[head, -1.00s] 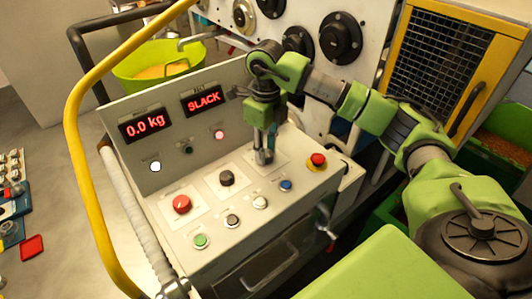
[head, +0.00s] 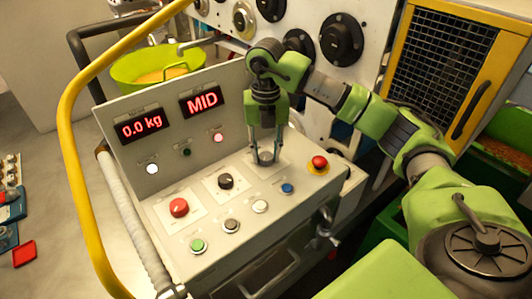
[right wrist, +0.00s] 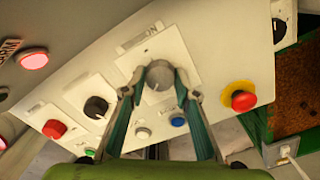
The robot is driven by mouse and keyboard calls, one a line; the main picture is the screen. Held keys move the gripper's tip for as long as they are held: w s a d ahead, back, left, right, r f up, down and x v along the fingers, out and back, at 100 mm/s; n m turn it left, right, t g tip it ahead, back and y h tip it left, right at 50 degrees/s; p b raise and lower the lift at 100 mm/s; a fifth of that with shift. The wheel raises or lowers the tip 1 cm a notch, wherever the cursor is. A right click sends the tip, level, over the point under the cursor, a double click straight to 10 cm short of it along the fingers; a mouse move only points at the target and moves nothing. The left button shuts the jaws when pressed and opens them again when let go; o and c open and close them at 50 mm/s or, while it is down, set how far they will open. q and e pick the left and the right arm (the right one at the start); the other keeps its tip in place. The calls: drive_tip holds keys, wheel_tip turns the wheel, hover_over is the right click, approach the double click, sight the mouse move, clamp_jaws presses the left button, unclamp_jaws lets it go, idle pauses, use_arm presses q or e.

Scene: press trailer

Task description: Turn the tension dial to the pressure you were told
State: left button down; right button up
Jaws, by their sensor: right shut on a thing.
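The tension dial (right wrist: 159,75) is a grey round knob on a white plate, shown in the right wrist view. My right gripper (right wrist: 158,88) is shut on it, one finger on each side. In the head view the right gripper (head: 265,158) points down onto the sloped panel and mostly hides the dial. The tension display (head: 201,102) reads MID in red. The weight display (head: 142,126) beside it reads 0.0 kg. My left gripper is not in view.
On the panel are a red knob (head: 179,208), a black knob (head: 225,181), several push buttons such as the green one (head: 197,245), and a red emergency stop (head: 319,162) right of my gripper. A yellow rail (head: 71,130) curves along the left.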

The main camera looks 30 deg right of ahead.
sight(266, 155)
drive_tip(key=shift+w+r+m, duration=0.1)
drive_tip(key=shift+m, duration=0.6)
drive_tip(key=o, duration=1.1)
wheel_tip(266, 155, up, 12)
idle(0.4)
